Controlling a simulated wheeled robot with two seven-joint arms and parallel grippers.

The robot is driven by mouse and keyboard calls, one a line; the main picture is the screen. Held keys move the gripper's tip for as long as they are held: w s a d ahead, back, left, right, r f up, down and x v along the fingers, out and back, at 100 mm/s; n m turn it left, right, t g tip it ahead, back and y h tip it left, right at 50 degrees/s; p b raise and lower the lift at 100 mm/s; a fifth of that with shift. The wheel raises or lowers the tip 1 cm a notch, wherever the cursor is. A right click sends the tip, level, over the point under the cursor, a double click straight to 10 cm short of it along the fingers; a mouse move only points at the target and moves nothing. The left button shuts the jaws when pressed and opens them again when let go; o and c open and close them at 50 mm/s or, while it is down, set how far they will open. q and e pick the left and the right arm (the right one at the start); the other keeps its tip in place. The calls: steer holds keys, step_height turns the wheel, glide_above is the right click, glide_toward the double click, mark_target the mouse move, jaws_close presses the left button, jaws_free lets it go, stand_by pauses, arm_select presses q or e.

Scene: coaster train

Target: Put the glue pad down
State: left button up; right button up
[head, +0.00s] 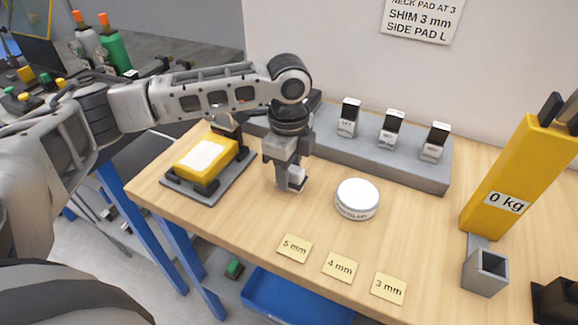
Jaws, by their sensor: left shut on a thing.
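My left gripper (295,188) points down just above the wooden bench top, left of the round white tin. It is shut on a small pale piece (297,176), taken to be the glue pad. The fingers hide most of this piece, and I cannot tell whether it touches the bench. The round white tin (357,197) with a label on its side stands apart from the gripper.
A yellow block with a white top (205,157) sits on a grey plate at left. A grey rack (405,165) holds three labelled blocks. Yellow tags (340,267) lie in front. A yellow "0 kg" device (515,180) and a grey square tube (486,272) stand right.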

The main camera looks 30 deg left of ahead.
arm_select(q)
steer(key=o, duration=0.9)
steer(key=shift+f, duration=0.1)
step_height(320, 180, up, 12)
steer(key=shift+r, duration=0.15)
stand_by(0.4)
